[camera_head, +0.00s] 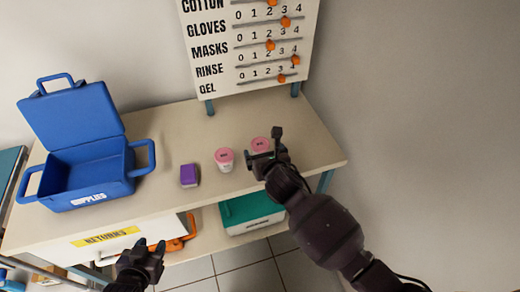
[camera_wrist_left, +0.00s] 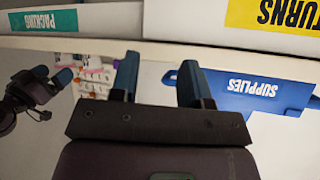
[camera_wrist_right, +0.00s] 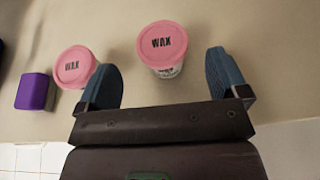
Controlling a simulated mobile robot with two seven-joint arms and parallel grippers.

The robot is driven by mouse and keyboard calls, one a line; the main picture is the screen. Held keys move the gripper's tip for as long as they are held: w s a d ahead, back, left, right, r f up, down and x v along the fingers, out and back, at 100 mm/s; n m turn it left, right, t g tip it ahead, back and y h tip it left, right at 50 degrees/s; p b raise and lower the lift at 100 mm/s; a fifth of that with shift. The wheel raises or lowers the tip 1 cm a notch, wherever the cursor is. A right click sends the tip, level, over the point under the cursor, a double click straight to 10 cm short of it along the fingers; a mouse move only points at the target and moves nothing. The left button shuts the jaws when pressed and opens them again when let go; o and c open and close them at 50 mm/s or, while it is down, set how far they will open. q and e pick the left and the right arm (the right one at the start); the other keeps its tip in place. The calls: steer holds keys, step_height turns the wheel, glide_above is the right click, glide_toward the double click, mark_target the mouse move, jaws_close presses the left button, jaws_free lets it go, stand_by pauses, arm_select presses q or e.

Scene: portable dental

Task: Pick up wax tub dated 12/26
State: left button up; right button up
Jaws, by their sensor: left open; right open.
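Two wax tubs with pink lids stand upright on the tabletop. The left tub (camera_head: 224,159) is clear of the arm in the head view; it also shows in the right wrist view (camera_wrist_right: 75,67). The right tub (camera_head: 261,145) is partly hidden by my right gripper (camera_head: 268,155). In the right wrist view this tub (camera_wrist_right: 162,47) stands just ahead of and between the open fingers, not gripped. Both lids read WAX; I cannot read a date on either. My left gripper (camera_head: 150,247) is open and empty, low in front of the table.
A purple block (camera_head: 189,175) stands left of the tubs. An open blue supplies box (camera_head: 90,170) is at the table's left. A counting board (camera_head: 250,45) stands at the back. A teal-lidded bin (camera_head: 250,208) sits on the shelf below. The table's right end is bare.

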mark_target(262, 149)
steer(key=b+x, duration=0.1)
steer(key=x, duration=0.3)
steer(key=shift+w+f, duration=0.15)
steer(key=shift+w, duration=0.05)
steer(key=shift+w+f, duration=0.15)
steer(key=shift+w, duration=0.3)
arm_select(q)
steer(key=shift+s+f, duration=0.3)
steer(key=shift+f, duration=0.55)
steer(key=shift+s, duration=0.1)
arm_select(e)
steer(key=shift+c, duration=0.3)
steer(key=c, duration=0.7)
steer(key=shift+c, duration=1.1)
arm_select(q)
steer(key=shift+w, duration=0.2)
